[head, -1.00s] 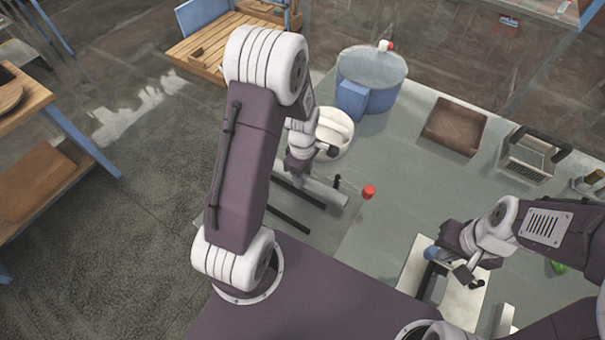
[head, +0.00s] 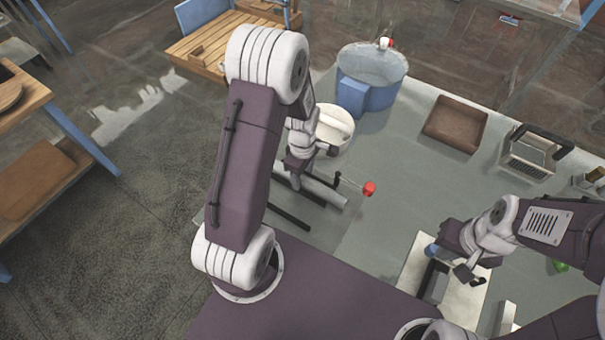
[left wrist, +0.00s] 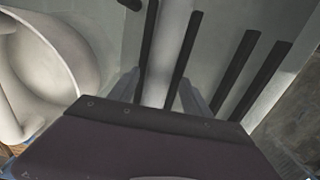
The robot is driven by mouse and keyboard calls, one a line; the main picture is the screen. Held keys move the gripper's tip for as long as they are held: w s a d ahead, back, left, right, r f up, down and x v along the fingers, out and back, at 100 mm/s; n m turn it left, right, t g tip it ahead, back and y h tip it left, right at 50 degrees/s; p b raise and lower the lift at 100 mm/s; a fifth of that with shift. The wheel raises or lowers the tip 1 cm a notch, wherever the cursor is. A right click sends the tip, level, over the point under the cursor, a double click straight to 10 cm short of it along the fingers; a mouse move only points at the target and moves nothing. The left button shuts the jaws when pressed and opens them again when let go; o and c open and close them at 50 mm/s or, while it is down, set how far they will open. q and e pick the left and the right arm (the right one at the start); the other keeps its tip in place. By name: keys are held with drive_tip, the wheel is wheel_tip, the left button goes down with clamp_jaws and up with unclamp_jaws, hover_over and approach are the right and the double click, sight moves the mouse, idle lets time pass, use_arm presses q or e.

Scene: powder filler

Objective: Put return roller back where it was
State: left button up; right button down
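The return roller looks to be the pale grey cylinder (head: 326,191) lying among dark bars at the near left of the table. It also shows in the left wrist view (left wrist: 168,45), running away from the gripper. My left gripper (head: 298,180) is over its left end, partly behind my own arm. In the left wrist view my left fingers (left wrist: 160,95) stand apart on either side of the roller's line; whether they touch it is unclear. My right gripper (head: 468,272) is low over a white board (head: 417,262), near a blue part (head: 431,250); its opening is unclear.
A white bowl (head: 335,128) stands just behind my left gripper, and a blue drum (head: 372,66) is farther back. A red knob (head: 369,188) on a thin rod is right of the roller. A brown tray (head: 455,124) is at right. The middle of the table is clear.

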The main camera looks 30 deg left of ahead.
sight(303, 178)
use_arm(q)
drive_tip(key=shift+r+p, duration=0.3)
drive_tip(key=shift+r, duration=0.05)
wheel_tip(303, 178, up, 12)
drive_tip(key=r, duration=0.1)
drive_tip(key=s+d+f+m+b, duration=0.1)
drive_tip(key=s+m, duration=0.3)
drive_tip(key=m, duration=0.4)
drive_tip(key=s+d+f+m+t+b, duration=0.1)
drive_tip(key=s+d+f+m, duration=0.3)
drive_tip(key=m, duration=0.4)
drive_tip(key=shift+s+f+m, duration=0.15)
drive_tip(key=shift+f+m, duration=0.15)
drive_tip(key=shift+m, duration=0.1)
